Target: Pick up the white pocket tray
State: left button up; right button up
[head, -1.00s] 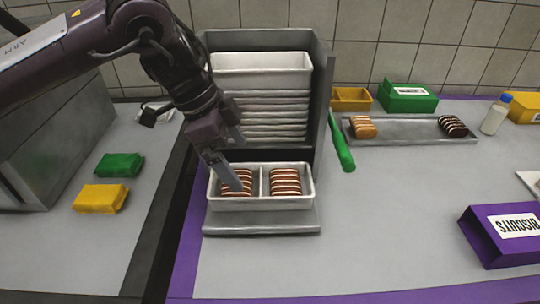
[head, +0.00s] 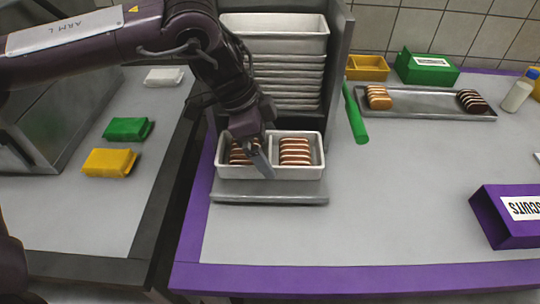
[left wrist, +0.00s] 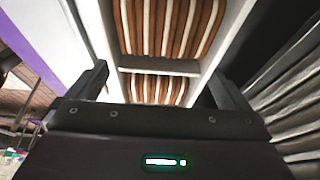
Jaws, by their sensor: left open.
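The white pocket tray (head: 302,173) sits on the grey ledge at the foot of the dispenser. It has two pockets with a divider between them, each holding a row of brown and white striped biscuits. My left gripper (head: 262,165) is over the tray's left pocket and front wall, pointing down, and hides part of them. In the left wrist view the open fingers (left wrist: 160,78) stand at either side of the tray (left wrist: 160,68), whose divider and striped biscuits show between them. I cannot tell whether the fingers touch it. My right gripper is not in view.
The dispenser (head: 340,80) holds a stack of white trays (head: 285,85) just behind. A green-handled tool (head: 355,115) lies to its right. A long metal tray (head: 425,107) and purple biscuits box (head: 508,215) are farther right. The counter in front is clear.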

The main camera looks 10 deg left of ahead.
pick_arm(q)
jog(key=c, duration=0.8)
jog(key=shift+r, duration=0.1)
